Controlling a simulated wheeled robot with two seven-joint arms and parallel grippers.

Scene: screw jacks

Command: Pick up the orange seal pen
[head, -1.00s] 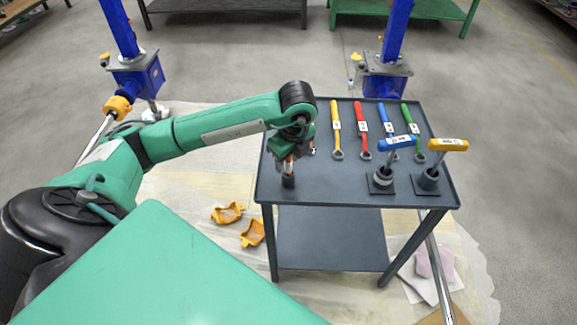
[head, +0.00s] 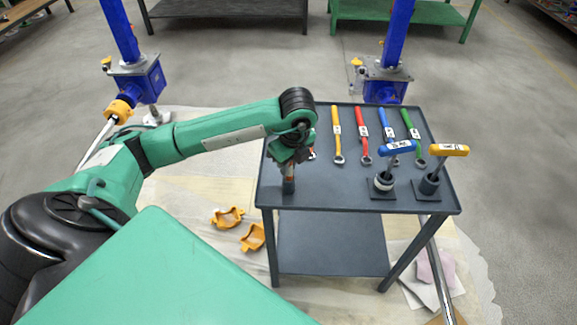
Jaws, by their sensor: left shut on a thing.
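The orange seal pen (head: 289,172) stands upright at the left front of the grey cart's top. Only a small orange part and its dark lower end show; my gripper hides the rest. My left gripper (head: 290,165) comes down over it from above and is shut on it, near the cart top. A gap between the pen and the cart top cannot be made out. My right gripper is not in view.
On the cart (head: 325,192) lie yellow (head: 336,128), red (head: 362,130), blue (head: 386,123) and green (head: 410,125) wrenches. A blue T-handle tool (head: 397,147) and an orange one (head: 449,149) stand in holders at right. Orange brackets (head: 228,217) lie on the floor sheet.

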